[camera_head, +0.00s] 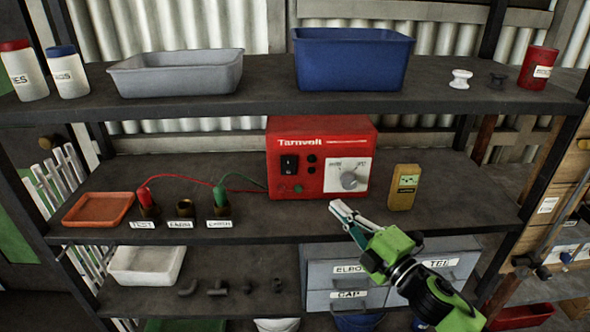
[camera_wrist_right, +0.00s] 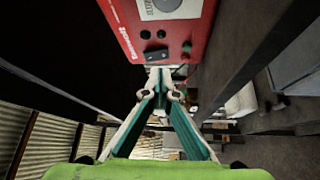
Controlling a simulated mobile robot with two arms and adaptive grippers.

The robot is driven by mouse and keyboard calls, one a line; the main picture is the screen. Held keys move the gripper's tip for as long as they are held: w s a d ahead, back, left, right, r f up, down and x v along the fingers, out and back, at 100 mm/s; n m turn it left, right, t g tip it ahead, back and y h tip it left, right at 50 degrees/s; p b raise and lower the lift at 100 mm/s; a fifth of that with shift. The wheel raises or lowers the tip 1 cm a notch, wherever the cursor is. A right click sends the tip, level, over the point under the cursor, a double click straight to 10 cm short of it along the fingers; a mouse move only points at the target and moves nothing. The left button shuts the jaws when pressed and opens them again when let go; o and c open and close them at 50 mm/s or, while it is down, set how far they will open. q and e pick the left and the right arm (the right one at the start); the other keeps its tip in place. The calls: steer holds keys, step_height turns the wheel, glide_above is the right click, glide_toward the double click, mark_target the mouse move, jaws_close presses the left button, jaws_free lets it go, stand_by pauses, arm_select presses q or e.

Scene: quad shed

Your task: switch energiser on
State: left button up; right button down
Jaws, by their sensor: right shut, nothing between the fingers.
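The energiser (camera_head: 325,159) is a red box marked Tarnvolt on the middle shelf. Its front has a black rocker switch (camera_head: 289,164), small black and green buttons and a grey dial (camera_head: 350,180) on a white plate. The switch's position is too small to tell. In the right wrist view the energiser (camera_wrist_right: 190,45) is at the top, with the switch (camera_wrist_right: 155,53) just beyond my fingertips. My right gripper (camera_head: 338,204) is shut and empty, in front of and below the energiser's front, seemingly apart from it. It also shows in the wrist view (camera_wrist_right: 159,72). My left gripper is not in view.
Red and green leads run left from the energiser to labelled sockets (camera_head: 185,208). A yellow tester (camera_head: 403,187) stands to its right. An orange tray (camera_head: 98,209) lies at the left. Labelled drawers (camera_head: 345,272) are below and a blue bin (camera_head: 350,60) above.

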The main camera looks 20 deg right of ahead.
steer(key=shift+a+r+n+g+y, duration=0.25)
steer(key=shift+a+r+n+y, duration=0.15)
steer(key=shift+n+y, duration=0.5)
steer(key=shift+a+r+n+g+y, duration=0.2)
steer(key=shift+a+r+n+y, duration=0.25)
steer(key=shift+n, duration=0.65)
steer(key=shift+a+r+n+g+y, duration=0.3)
steer(key=shift+a+n+y, duration=0.1)
steer(key=shift+n+y, duration=0.55)
steer(key=shift+w+a, duration=0.1)
steer(key=p, duration=0.4)
glide_toward(284, 161)
steer(key=w+a, duration=0.3)
steer(key=w, duration=0.1)
steer(key=shift+w+r, duration=0.45)
steer(key=shift+r, duration=0.1)
